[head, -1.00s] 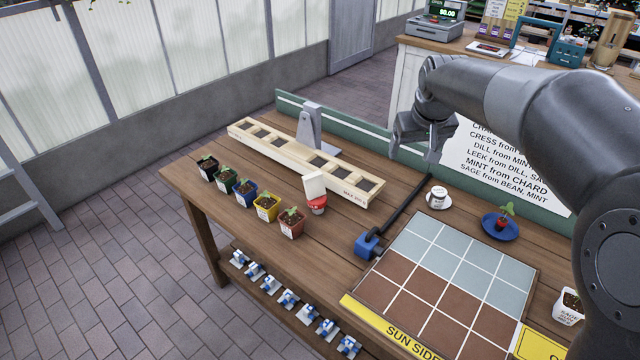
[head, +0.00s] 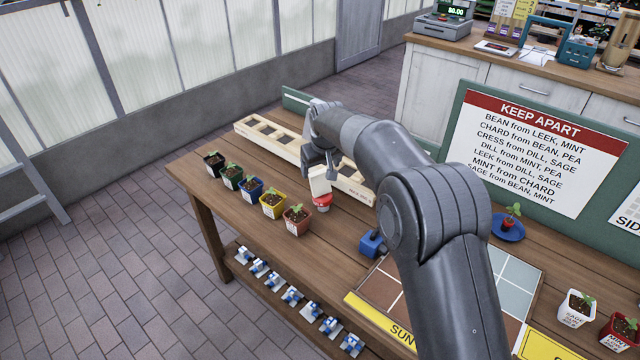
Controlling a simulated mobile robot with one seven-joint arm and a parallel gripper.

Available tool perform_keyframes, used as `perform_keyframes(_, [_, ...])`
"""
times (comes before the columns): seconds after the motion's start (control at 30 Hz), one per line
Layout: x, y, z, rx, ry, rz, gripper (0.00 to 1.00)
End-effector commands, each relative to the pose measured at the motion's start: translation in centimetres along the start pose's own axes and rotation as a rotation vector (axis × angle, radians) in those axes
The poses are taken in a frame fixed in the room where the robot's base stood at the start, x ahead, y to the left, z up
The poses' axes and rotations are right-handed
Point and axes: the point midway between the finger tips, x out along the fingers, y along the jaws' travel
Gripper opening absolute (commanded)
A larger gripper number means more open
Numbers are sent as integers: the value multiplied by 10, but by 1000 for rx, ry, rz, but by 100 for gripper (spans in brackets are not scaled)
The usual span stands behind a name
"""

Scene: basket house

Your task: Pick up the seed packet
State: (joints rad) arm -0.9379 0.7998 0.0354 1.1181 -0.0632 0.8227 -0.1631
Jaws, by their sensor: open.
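The seed packet appears to be the small cream-white packet (head: 319,182) that stands tilted in a red holder (head: 322,203) on the wooden table, right of the row of pots. My gripper (head: 320,172) is open and points down at the packet's upper part. In this view its fingers overlap the top of the packet. I cannot tell whether they are around it or just behind it, or whether they touch it.
Several seedling pots (head: 272,205) stand left of the packet. A long wooden tray with square slots (head: 265,143) lies behind it, partly hidden by my gripper. A green sign board (head: 458,125) stands behind.

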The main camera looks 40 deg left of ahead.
Motion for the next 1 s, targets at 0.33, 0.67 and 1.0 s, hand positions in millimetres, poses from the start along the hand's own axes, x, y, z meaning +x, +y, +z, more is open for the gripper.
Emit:
perform_keyframes(0.33, [35, -3, 7, 0, -1, -1, 78])
perform_keyframes(0.67, [66, -4, 9, 1, 2, 0, 78])
perform_keyframes(1.0, [65, -3, 9, 1, 1, 0, 61])
